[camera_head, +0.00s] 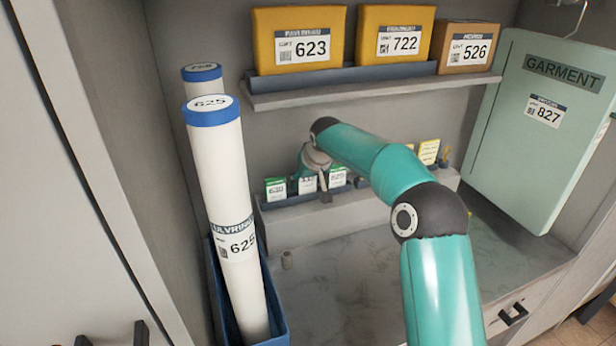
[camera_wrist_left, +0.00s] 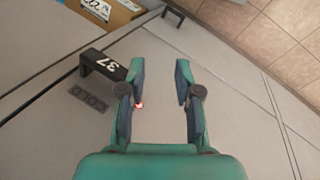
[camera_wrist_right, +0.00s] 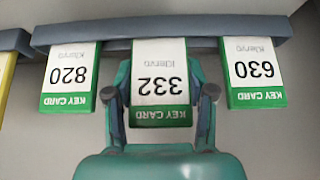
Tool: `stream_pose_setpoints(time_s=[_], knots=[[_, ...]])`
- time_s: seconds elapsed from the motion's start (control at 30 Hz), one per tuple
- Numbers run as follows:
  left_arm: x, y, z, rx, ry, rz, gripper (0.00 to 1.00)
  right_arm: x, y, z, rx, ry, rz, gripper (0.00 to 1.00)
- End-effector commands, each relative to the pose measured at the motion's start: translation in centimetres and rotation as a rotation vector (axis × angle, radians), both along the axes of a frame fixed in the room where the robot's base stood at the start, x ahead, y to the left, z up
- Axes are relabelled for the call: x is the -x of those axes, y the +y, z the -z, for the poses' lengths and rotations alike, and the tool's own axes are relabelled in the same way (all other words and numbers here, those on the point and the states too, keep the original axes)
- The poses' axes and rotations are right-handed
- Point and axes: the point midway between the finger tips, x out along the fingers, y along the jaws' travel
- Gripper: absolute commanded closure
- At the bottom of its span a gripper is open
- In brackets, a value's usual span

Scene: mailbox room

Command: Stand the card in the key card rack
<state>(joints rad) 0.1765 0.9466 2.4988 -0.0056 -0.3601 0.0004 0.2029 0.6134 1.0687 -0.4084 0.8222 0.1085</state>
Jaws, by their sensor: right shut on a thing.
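The key card marked 332 (camera_wrist_right: 160,75) is white with a green "KEY CARD" end, between the fingers of my right gripper (camera_wrist_right: 160,102). Its lower end meets the dark blue key card rack (camera_wrist_right: 210,24); it looks seated there, but the rack's front hides that end. Cards 820 (camera_wrist_right: 70,75) and 630 (camera_wrist_right: 254,72) stand on either side, apart from it. Card 332's green end reaches farther toward my gripper than theirs. In the head view my right gripper (camera_head: 322,188) is at the rack (camera_head: 290,200), partly covering the middle card. My left gripper (camera_wrist_left: 158,95) is open and empty.
Tall white tubes (camera_head: 222,170) stand in a blue bin (camera_head: 278,325) at left. Boxes (camera_head: 297,20) line the shelf above (camera_head: 340,86). A green garment bag (camera_head: 530,130) hangs at right. The marble counter (camera_head: 370,280) in front is mostly clear. A black handle marked 37 (camera_wrist_left: 110,66) is near my left gripper.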

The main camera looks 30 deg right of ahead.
Motion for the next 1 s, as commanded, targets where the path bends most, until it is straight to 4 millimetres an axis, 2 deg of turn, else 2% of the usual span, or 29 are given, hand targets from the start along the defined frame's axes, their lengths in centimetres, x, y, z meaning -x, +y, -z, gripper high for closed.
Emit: stream_pose_setpoints(time_s=[0.73,0.77,0.8,0.9,1.0], knots=[[0.0,0.0,0.9,0.000,0.000,0.000,0.67,0.0,0.0,1.2,0.000,-0.001,0.001,0.69],[0.0,0.0,0.8,0.000,0.000,0.000,0.67,0.0,0.0,1.2,0.000,-0.001,0.001,0.44],[0.0,0.0,0.8,0.000,0.000,0.000,0.67,0.0,0.0,1.2,0.000,-0.001,0.001,0.37],[0.0,0.0,0.8,0.000,0.000,0.000,0.67,0.0,0.0,1.2,-0.001,0.000,0.001,0.21],[0.0,0.0,0.8,0.000,0.000,0.000,0.67,0.0,0.0,1.2,0.000,-0.001,0.001,0.21]])
